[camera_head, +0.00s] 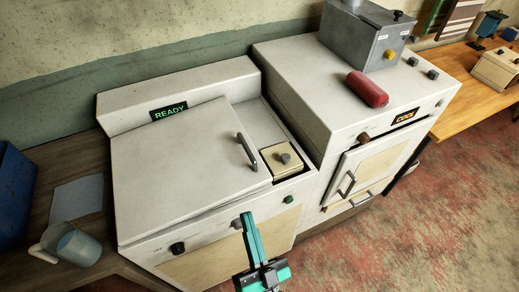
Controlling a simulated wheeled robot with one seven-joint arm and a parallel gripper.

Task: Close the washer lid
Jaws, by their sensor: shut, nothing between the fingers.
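The washer (170,88) is the white machine at left centre with a green READY display. Its white lid (175,160) lies over the left part of the top, nearly flat, with a dark handle (247,151) on its right side. A thin dark line runs under the lid's front edge; I cannot tell whether the lid is fully down. My gripper (248,220), teal and black, is at the bottom centre in front of the washer's front panel. It is shut and empty, apart from the lid and handle.
A beige box with a knob (282,160) sits right of the lid. A white oven (345,125) stands to the right, bearing a red cylinder (367,89) and a grey metal box (362,38). A jug (72,243) stands at left. Open floor (400,235) lies lower right.

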